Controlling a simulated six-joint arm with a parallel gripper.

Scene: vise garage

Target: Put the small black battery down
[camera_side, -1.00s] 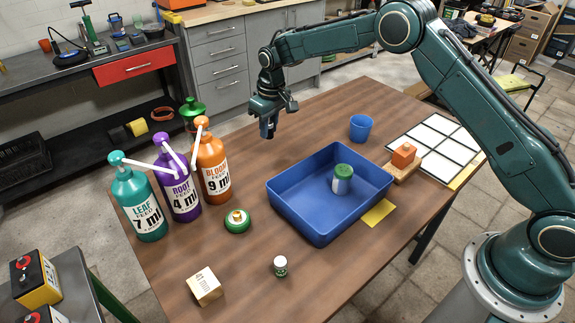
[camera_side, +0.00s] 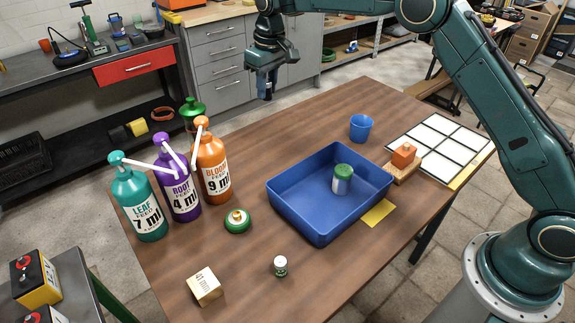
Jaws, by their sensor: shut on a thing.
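My gripper (camera_side: 266,88) is high over the far left edge of the wooden table, pointing down. It is shut on a small dark thing at its fingertips, which fits the small black battery (camera_side: 266,95). The held thing is small and mostly hidden by the fingers, so its details cannot be made out. Nothing on the table touches it.
A blue tray (camera_side: 296,222) holds a green-lidded jar (camera_side: 342,180). Pump bottles (camera_side: 180,192) stand at the table's left. A blue cup (camera_side: 361,128), orange block (camera_side: 403,154), white grid mat (camera_side: 437,143), carton (camera_side: 204,287) and small bottle (camera_side: 280,266) stand around. The far table is clear.

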